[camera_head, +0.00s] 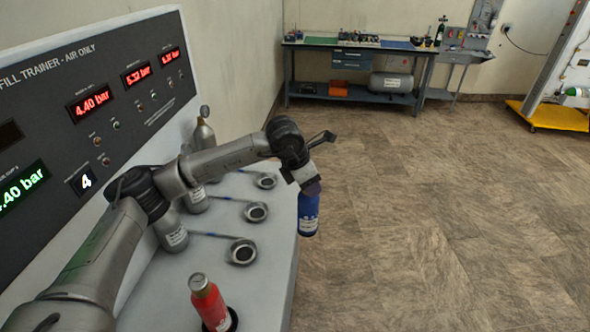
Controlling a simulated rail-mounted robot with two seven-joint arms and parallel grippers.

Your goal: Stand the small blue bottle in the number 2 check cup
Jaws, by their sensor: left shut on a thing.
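My left gripper (311,187) is shut on the top of a small blue bottle (308,214) with a white label. The bottle hangs nearly upright at the bench's right edge in the picture; its height above the bench is hard to tell. Three empty round check cups stand on the bench to its left: a far one (265,181), a middle one (256,212) and a near one (242,252). No cup numbers are readable, so I cannot tell which is number 2. My right gripper is not in view.
A red bottle (208,302) stands in a dark ring at the bench's near end. Grey cylinders (170,232) stand along the panel (95,100). Open floor lies to the right.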

